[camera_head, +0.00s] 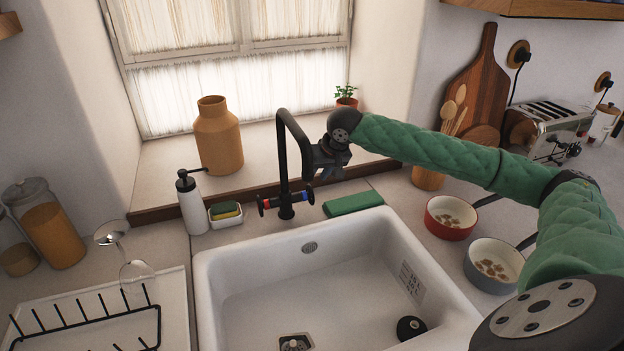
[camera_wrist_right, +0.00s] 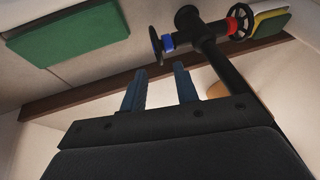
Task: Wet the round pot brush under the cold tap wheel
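The black tap (camera_head: 285,165) stands behind the white sink (camera_head: 235,262), with a red-marked wheel on its left and the blue-marked cold wheel (camera_head: 309,194) on its right. The cold wheel also shows in the right wrist view (camera_wrist_right: 156,45). My right gripper (camera_head: 312,178) is just above and behind the cold wheel. In the wrist view its two blue fingers (camera_wrist_right: 160,75) are apart with nothing between them, short of the wheel. A small black round thing (camera_head: 410,327) lies in the sink; I cannot tell whether it is the pot brush. No water shows. My left gripper is out of view.
A soap bottle (camera_head: 192,203) and a sponge dish (camera_head: 224,218) stand left. A dish rack (camera_head: 90,315) and a glass (camera_head: 137,275) are at left.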

